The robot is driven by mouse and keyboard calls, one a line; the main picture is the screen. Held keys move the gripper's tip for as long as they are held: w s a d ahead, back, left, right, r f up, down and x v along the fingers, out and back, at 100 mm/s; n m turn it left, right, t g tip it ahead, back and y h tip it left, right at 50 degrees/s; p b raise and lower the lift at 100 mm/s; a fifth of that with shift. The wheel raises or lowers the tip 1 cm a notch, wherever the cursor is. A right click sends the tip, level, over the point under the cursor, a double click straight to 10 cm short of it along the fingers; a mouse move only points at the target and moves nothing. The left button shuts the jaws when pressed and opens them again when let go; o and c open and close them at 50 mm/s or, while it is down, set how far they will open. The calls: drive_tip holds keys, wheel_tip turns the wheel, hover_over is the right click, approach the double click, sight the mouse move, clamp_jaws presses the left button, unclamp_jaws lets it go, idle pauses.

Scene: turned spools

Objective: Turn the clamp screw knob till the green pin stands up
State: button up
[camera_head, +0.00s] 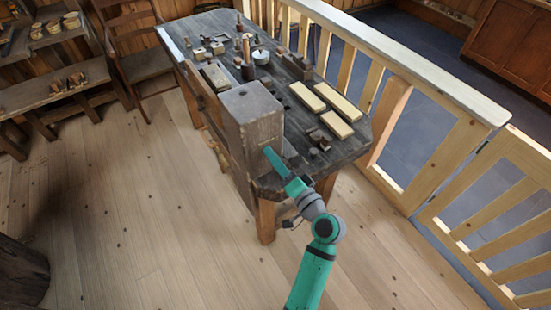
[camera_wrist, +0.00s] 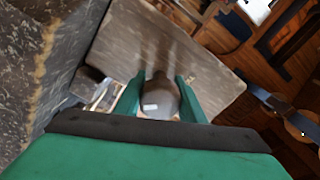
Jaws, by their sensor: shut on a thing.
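My gripper (camera_wrist: 161,88) shows in the wrist view with its two green fingers on either side of a dark, rounded knob (camera_wrist: 160,97). It is shut on the knob, which has a small pale patch on its face. Behind the knob is a flat grey-brown panel (camera_wrist: 130,45). In the head view, my gripper (camera_head: 270,154) is at the near side of a large grey-brown block (camera_head: 250,103) at the bench's near end. The knob cannot be made out there. I cannot make out a green pin in either view.
The dark workbench (camera_head: 290,155) carries several pale wooden bars (camera_head: 320,97), small blocks, and a white pot (camera_head: 261,57). A wooden railing (camera_head: 400,70) runs along its right side. A chair (camera_head: 135,40) stands at the far left. The plank floor on the left is mostly clear.

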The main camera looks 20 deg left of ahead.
drive_tip(key=m, duration=0.4)
drive_tip(key=shift+d+m, duration=0.15)
drive_tip(key=shift+m, duration=0.25)
drive_tip(key=m, duration=0.3)
drive_tip(key=shift+f+m, duration=0.1)
drive_tip(key=shift+m, duration=0.2)
drive_tip(key=m, duration=0.4)
drive_tip(key=shift+m, duration=1.8)
drive_tip(key=o, duration=0.9)
drive_tip(key=shift+o, duration=0.7)
